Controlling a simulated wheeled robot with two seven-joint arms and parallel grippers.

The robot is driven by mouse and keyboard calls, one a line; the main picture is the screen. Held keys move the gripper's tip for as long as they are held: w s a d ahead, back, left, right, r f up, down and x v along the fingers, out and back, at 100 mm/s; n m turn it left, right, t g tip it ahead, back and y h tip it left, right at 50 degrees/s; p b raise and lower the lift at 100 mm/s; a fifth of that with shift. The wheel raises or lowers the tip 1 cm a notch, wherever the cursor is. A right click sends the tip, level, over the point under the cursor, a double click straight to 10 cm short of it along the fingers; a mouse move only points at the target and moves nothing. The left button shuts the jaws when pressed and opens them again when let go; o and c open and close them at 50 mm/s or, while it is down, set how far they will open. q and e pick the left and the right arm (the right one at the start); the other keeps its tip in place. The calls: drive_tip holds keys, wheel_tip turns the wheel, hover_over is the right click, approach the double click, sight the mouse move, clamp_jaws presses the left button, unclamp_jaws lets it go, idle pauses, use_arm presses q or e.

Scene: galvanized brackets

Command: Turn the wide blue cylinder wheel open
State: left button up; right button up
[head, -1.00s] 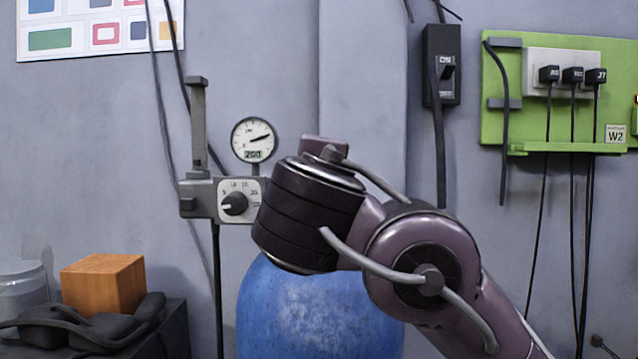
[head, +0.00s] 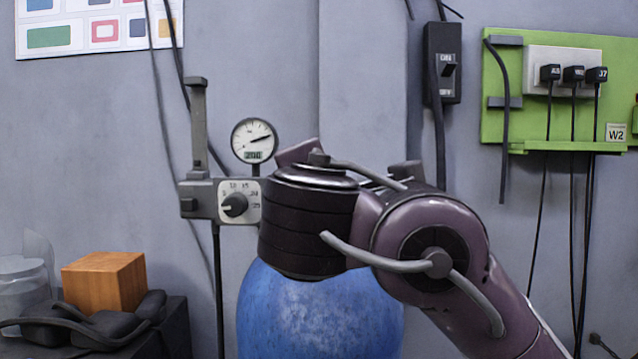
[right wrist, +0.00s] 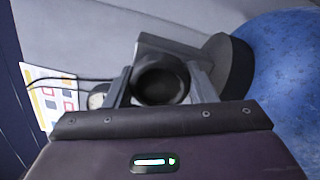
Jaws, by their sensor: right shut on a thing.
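The wide blue cylinder (head: 320,315) stands upright in front of the wall, with its top hidden behind my right arm in the head view. It also shows at the right edge of the right wrist view (right wrist: 290,75). The cylinder's wheel (right wrist: 160,80) appears as a dark round ring in the right wrist view; it is hidden in the head view. My right gripper (right wrist: 161,88) is shut on the wheel, one finger on each side of it. The fingers are hidden in the head view. My left gripper is not in view.
A pressure gauge (head: 254,140) and a grey regulator box with a dial (head: 234,203) are just left of my wrist. A wooden block (head: 103,282) sits on a dark surface at lower left. A green panel with plugs (head: 492,95) hangs at right.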

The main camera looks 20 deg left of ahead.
drive_tip(key=shift+f, duration=0.15)
drive_tip(key=o, duration=1)
drive_tip(key=shift+c, duration=0.2)
drive_tip(key=shift+s, duration=0.1)
drive_tip(key=b+v, duration=0.2)
drive_tip(key=v, duration=0.5)
drive_tip(key=shift+s+b, duration=0.35)
drive_tip(key=shift+b, duration=0.05)
